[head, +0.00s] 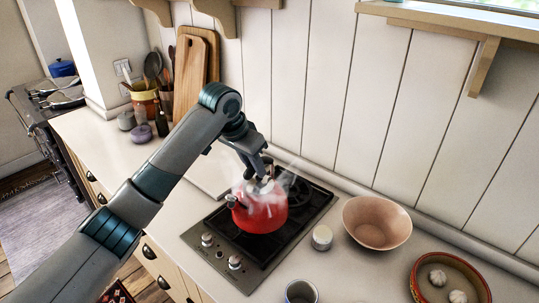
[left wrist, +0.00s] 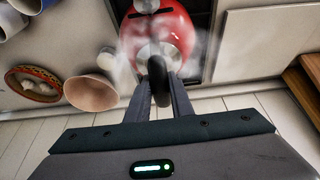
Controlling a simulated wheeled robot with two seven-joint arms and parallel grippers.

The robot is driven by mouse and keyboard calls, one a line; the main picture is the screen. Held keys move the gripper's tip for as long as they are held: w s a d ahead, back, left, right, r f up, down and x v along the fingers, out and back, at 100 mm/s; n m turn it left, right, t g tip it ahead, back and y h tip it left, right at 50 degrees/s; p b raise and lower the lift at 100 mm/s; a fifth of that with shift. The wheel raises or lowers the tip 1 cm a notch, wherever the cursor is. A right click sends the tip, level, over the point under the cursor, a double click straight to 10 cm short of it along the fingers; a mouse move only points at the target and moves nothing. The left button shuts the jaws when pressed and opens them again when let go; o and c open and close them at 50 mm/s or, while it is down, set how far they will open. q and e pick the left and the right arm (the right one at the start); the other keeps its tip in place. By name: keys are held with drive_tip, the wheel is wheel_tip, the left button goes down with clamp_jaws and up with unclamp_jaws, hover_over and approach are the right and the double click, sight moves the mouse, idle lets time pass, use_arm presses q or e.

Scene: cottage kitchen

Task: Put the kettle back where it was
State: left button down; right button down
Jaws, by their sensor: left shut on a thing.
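A red kettle (head: 261,211) with a dark handle and spout stands on, or just over, the black hob (head: 245,245); I cannot tell whether it touches. Pale steam rises around it. My left gripper (head: 260,172) reaches down to its top from behind. In the left wrist view the kettle (left wrist: 170,30) is at the top. There the left gripper's fingers (left wrist: 160,100) are shut on the dark handle (left wrist: 158,80). My right gripper is not in view.
A pinkish bowl (head: 377,222), a small white pot (head: 322,238), a cup (head: 300,292) and a red-rimmed dish (head: 447,280) stand right of the hob. A utensil pot (head: 146,102) and cutting boards (head: 190,70) stand at the wall. The counter left of the hob has free room.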

sight(245, 181)
use_arm(q)
drive_tip(key=shift+w+a+f+p, duration=0.3)
drive_tip(key=shift+a+f, duration=0.1)
drive_tip(key=shift+a, duration=0.3)
drive_tip(key=shift+w+a+f+p, duration=0.25)
drive_tip(key=shift+w+a+f, duration=0.1)
drive_tip(key=shift+a, duration=0.35)
wheel_tip(245, 181, down, 3)
drive_tip(key=shift+p, duration=1.2)
drive_tip(key=shift+f, duration=0.65)
drive_tip(key=c, duration=1.6)
unclamp_jaws()
drive_tip(key=shift+s+f, duration=0.15)
drive_tip(key=shift+o, duration=0.2)
